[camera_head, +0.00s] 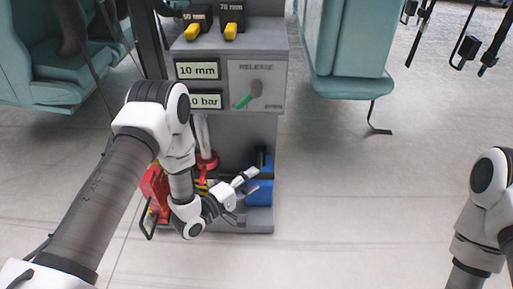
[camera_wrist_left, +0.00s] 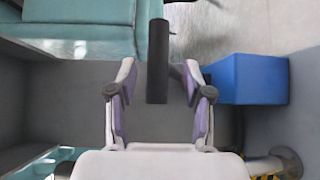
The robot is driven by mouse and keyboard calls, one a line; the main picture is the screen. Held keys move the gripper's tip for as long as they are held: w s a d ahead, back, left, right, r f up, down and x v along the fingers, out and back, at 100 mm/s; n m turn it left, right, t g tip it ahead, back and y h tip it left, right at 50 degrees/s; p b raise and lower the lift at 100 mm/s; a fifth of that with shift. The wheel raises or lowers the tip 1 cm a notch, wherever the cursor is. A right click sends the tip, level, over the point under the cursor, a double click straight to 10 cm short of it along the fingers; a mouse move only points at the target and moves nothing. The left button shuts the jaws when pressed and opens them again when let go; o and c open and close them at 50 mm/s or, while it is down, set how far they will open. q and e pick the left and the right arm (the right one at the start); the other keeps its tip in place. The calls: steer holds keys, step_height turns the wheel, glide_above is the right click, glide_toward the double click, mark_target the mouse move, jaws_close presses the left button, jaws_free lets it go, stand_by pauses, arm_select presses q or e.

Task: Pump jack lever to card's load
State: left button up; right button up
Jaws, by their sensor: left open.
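The black jack lever (camera_wrist_left: 157,60) stands between the two spread fingers of my left gripper (camera_wrist_left: 158,82) in the left wrist view. A gap shows on both sides of the lever. In the head view the left gripper (camera_head: 250,181) is low in the grey stand, in front of the blue pump body (camera_head: 262,192). A black upright part (camera_head: 262,157) shows above it. The blue body also shows right of the fingers in the wrist view (camera_wrist_left: 250,80). One display (camera_head: 206,101) reads "0 bar", its left edge hidden by my arm. No load card is recognizable. My right gripper is outside the picture.
A display (camera_head: 197,70) reads "10 mm". A RELEASE panel (camera_head: 256,85) has a green-tipped handle (camera_head: 243,101). A red part (camera_head: 155,190) stands left. Teal seats flank the stand; the right floor is open.

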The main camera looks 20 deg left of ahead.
mark_target(263, 175)
arm_select(q)
steer(key=b+x, duration=0.1)
steer(key=x, duration=0.1)
steer(key=b+x, duration=0.1)
steer(key=x, duration=0.1)
steer(key=shift+w+d+f, duration=0.2)
steer(key=shift+d+f, duration=0.05)
steer(key=shift+d, duration=0.05)
steer(key=shift+w+d+r, duration=0.2)
steer(key=shift+w+d, duration=0.05)
steer(key=shift+w, duration=0.2)
jaws_close()
steer(key=w+a+r+p, duration=0.2)
steer(key=w+r+p, duration=0.4)
steer(key=r+p, duration=0.2)
steer(key=shift+w+n+g+p, duration=0.15)
steer(key=shift+n+g+p, duration=0.15)
steer(key=shift+n+p, duration=0.1)
